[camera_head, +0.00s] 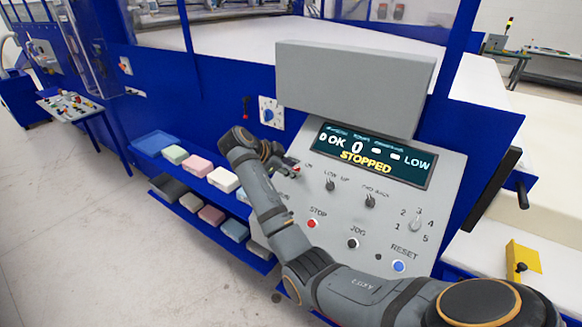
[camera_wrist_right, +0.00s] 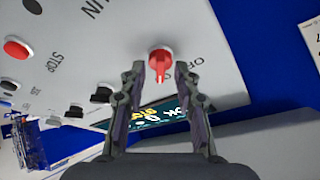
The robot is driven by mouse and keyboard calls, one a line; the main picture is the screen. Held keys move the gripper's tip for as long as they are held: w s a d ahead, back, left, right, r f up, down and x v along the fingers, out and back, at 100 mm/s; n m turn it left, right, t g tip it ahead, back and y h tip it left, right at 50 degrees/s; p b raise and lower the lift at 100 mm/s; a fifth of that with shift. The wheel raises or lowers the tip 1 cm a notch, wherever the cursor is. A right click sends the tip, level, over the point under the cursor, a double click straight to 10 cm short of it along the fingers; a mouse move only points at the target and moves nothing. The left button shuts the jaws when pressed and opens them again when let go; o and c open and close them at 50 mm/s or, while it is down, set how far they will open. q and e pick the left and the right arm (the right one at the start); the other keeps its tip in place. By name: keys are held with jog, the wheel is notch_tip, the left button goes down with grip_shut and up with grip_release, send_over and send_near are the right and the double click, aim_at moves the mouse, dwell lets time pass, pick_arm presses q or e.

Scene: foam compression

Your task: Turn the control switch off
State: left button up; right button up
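The control switch is a red rotary knob (camera_wrist_right: 160,63) on the sloped grey control panel (camera_head: 335,225). In the right wrist view its handle points down the picture, and lettering beside it is partly hidden by a finger. My right gripper (camera_wrist_right: 159,75) is open, with one fingertip to each side of the knob; I cannot tell whether either touches it. In the head view the right gripper (camera_head: 285,167) is at the panel's upper left and mostly hides the knob. My left gripper is not in view.
The display (camera_head: 365,163) reads STOPPED. Small black switches (camera_head: 330,185), a red STOP button (camera_head: 312,223) and a blue RESET button (camera_head: 398,266) are on the same panel. A grey box (camera_head: 350,85) overhangs it. Shelves with coloured foam blocks (camera_head: 198,166) stand left of my arm.

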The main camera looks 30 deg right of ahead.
jog(key=shift+d, duration=0.1)
grip_shut()
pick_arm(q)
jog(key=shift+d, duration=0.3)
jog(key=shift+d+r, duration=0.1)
pick_arm(e)
jog(key=n+t+p, duration=0.1)
jog(key=n, duration=0.3)
jog(key=shift+t, duration=0.3)
jog(key=n+t+p, duration=0.1)
jog(key=n+p, duration=0.1)
jog(key=n, duration=0.2)
jog(key=shift+s+r, duration=0.1)
jog(key=shift+r, duration=0.05)
jog(key=n+t+p, duration=0.1)
jog(key=n+p, duration=0.1)
jog(key=n, duration=0.1)
jog(key=n+t+y+p, duration=0.1)
jog(key=n+p, duration=0.1)
jog(key=n, duration=0.1)
jog(key=shift+p, duration=0.4)
pick_arm(q)
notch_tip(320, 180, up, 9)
jog(key=p, duration=0.1)
pick_arm(e)
jog(key=shift+n+t+y, duration=0.4)
jog(key=shift+n+y, duration=0.2)
jog(key=shift+n, duration=1.1)
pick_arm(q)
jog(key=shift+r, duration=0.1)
